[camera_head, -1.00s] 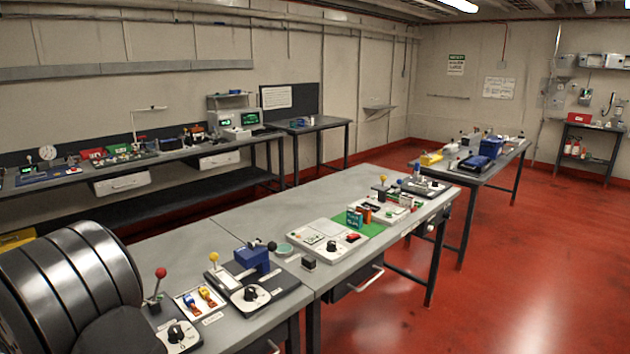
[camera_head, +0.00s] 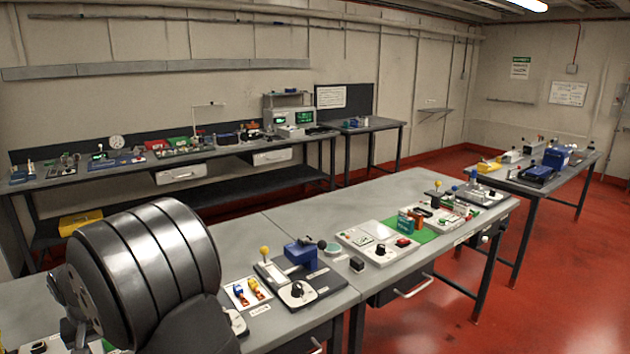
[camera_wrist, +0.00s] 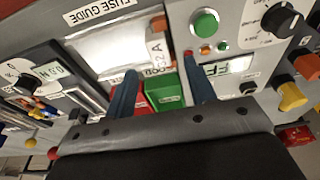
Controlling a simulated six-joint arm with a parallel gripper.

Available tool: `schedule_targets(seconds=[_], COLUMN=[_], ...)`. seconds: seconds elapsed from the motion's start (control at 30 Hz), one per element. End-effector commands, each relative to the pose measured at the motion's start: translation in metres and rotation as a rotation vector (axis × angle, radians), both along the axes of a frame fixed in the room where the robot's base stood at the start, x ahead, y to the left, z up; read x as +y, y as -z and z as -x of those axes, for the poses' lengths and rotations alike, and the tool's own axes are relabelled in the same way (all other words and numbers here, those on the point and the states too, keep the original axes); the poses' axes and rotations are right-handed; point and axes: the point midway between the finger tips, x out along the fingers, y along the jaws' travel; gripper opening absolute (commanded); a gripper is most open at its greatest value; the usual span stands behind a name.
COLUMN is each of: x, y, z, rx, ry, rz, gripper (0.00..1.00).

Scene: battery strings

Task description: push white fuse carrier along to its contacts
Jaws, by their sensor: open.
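In the wrist view, my gripper (camera_wrist: 160,68) is open, with its two blue-grey fingers apart. Near and between the fingertips is a small white block with dark lettering (camera_wrist: 157,50), probably the white fuse carrier; I cannot tell whether a finger touches it. The contacts cannot be made out clearly. In the head view, my own dark arm fills the lower left and hides the gripper and the work below it.
In the wrist view, a red block (camera_wrist: 140,103) and a green block (camera_wrist: 165,92) lie between the fingers. A panel with a green button (camera_wrist: 204,23) and small display (camera_wrist: 228,68) is on the right. A yellow knob (camera_wrist: 291,97) sits further right. A black dial (camera_wrist: 27,84) is at left.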

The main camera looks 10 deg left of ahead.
Motion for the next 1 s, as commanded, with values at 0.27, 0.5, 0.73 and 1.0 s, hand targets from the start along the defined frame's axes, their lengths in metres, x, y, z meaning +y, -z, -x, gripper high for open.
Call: schedule_targets(seconds=[0.27, 0.5, 0.73, 1.0], x=[-0.009, -0.015, -0.017, -0.017], y=[-0.069, -0.107, -0.117, -0.116], z=[0.01, 0.015, 0.017, 0.017], rx=[-0.002, -0.001, 0.001, 0.001], ry=[0.0, 0.0, -0.001, 0.0], rz=[-0.005, -0.002, 0.001, 0.001], gripper=[0.5, 0.5, 0.5, 0.5])
